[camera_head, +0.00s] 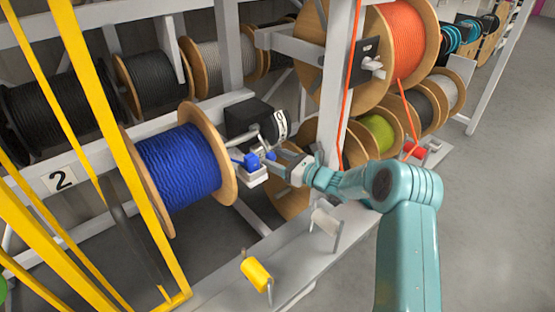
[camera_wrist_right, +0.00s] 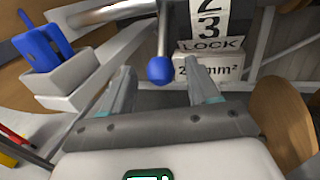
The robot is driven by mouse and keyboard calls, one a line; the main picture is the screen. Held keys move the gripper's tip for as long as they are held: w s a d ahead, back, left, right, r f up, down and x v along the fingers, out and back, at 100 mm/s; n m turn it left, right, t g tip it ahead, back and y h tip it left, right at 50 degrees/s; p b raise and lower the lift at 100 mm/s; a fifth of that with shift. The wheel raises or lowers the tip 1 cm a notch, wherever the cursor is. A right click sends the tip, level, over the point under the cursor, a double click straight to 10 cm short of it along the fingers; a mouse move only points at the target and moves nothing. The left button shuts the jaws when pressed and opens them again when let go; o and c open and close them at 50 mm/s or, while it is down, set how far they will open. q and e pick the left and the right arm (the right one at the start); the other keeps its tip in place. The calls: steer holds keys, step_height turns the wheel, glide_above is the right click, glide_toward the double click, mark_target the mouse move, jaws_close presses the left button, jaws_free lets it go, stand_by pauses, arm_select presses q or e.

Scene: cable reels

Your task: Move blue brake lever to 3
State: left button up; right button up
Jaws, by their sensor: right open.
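The blue brake lever is a metal rod with a round blue knob (camera_wrist_right: 160,70); the knob also shows in the head view (camera_head: 271,155), beside the blue cable reel (camera_head: 180,165). In the right wrist view a scale plate (camera_wrist_right: 210,28) with 2, 3 and LOCK is right of the rod. I cannot tell which mark the lever is at. My right gripper (camera_wrist_right: 162,88) is open, with one finger on each side of the knob in the picture; contact is not visible. It also shows in the head view (camera_head: 277,163). My left gripper is not in view.
A white holder (camera_wrist_right: 75,80) with a blue tool (camera_wrist_right: 45,42) is left of my fingers. A black box (camera_head: 248,118) sits behind the lever. A yellow handle (camera_head: 256,273) and a white handle (camera_head: 325,221) stand on the lower rail. Yellow bars (camera_head: 105,120) cross the left side.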

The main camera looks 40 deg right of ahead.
jaws_close()
steer(key=r+g+p, duration=0.1)
steer(key=r+p, duration=0.1)
steer(key=s+r+g+h+p, duration=0.1)
steer(key=r+p, duration=0.1)
steer(key=shift+s+d+m+g, duration=0.15)
steer(key=shift+s+m+g, duration=0.05)
steer(key=shift+m+g, duration=0.1)
jaws_free()
steer(key=shift+s, duration=0.1)
steer(key=shift+f, duration=0.1)
steer(key=b+v, duration=0.2)
steer(key=v, duration=1.4)
